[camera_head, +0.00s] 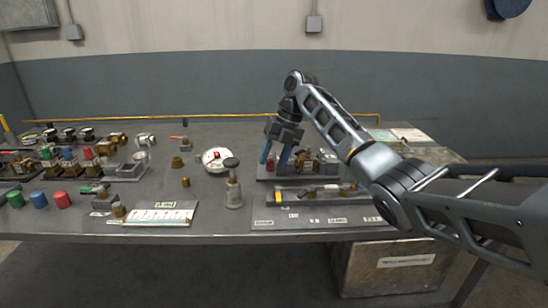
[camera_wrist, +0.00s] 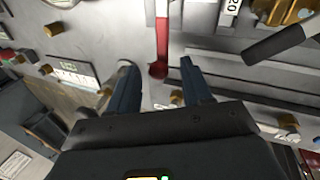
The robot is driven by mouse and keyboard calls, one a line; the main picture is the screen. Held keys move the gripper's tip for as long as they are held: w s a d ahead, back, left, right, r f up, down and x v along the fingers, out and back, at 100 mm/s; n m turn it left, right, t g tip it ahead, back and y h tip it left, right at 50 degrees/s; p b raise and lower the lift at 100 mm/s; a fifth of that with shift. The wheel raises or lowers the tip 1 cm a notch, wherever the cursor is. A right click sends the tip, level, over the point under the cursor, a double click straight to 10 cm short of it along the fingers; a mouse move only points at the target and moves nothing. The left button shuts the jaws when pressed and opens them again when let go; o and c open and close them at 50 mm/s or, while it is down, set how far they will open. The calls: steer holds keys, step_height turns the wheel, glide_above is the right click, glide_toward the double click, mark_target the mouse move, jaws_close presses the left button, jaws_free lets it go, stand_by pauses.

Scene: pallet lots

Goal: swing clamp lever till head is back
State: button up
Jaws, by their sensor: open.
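A red lever (camera_wrist: 162,38) with a rounded red end shows in the wrist view, running down from the top edge on a pale metal plate. I take it as the clamp lever; which part is the clamp head I cannot tell. My gripper (camera_wrist: 157,64) is open, its two blue-grey fingers either side of the lever's lower end, with gaps on both sides. In the head view my gripper (camera_head: 274,161) points down over the left end of a raised grey fixture plate (camera_head: 262,177). The lever is mostly hidden there by the fingers.
Brass fittings (camera_head: 303,160) stand right of my gripper. A dark cylindrical grip (camera_wrist: 274,43) slants at the right in the wrist view. A dark-topped post (camera_head: 233,187) and a round white dial (camera_head: 216,159) stand left. A labelled strip (camera_head: 310,218) lies in front.

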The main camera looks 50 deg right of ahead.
steer(key=v, duration=0.8)
steer(key=shift+b, duration=0.35)
